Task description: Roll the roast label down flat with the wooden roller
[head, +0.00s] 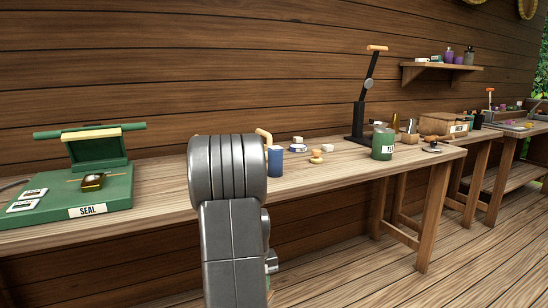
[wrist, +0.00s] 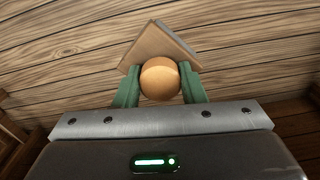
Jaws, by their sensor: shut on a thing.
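In the wrist view my gripper (wrist: 160,88) has its two green fingers closed on a round-ended wooden piece (wrist: 160,78). A flat, angled wooden block (wrist: 160,45) shows just beyond it. I cannot tell for sure whether this is the roller. In the head view my arm hides the gripper. A bent wooden piece (head: 264,136) shows beside my arm, above a blue cylinder (head: 275,161) on the bench. Small white cards with dark print (head: 33,193) lie on the green sealing station (head: 120,190); I cannot tell whether one is the roast label.
A dark gold item (head: 93,181) lies on the sealing station at left. On the bench (head: 340,163), small white pieces (head: 298,147), a green tin (head: 382,143) and a black lever press (head: 359,122) stand right of my arm. A wooden wall runs behind.

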